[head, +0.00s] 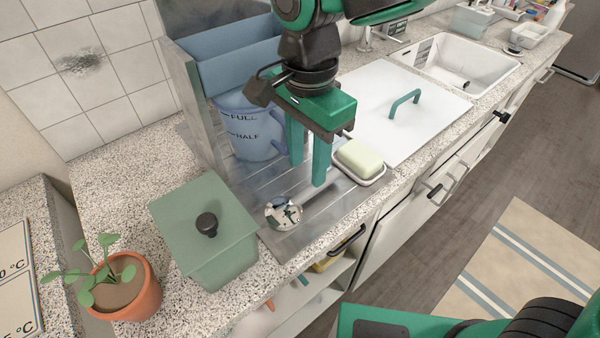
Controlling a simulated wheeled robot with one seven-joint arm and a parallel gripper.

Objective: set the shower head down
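A small round, pale and dark-speckled head (283,213), which looks like the shower head, lies on the grooved metal surface (262,184) near its front edge. My gripper (308,174) points down over the metal surface, behind and to the right of the head. Its two green fingers are apart, with nothing visible between them. I cannot tell exactly how high the fingertips are above the surface.
A soap dish with soap (359,158) is close to the right of my gripper. A blue measuring jug (249,128) stands behind left. A green lidded box (206,237) and potted plant (125,286) are left. A white panel with green handle (400,118) and a sink (463,68) are right.

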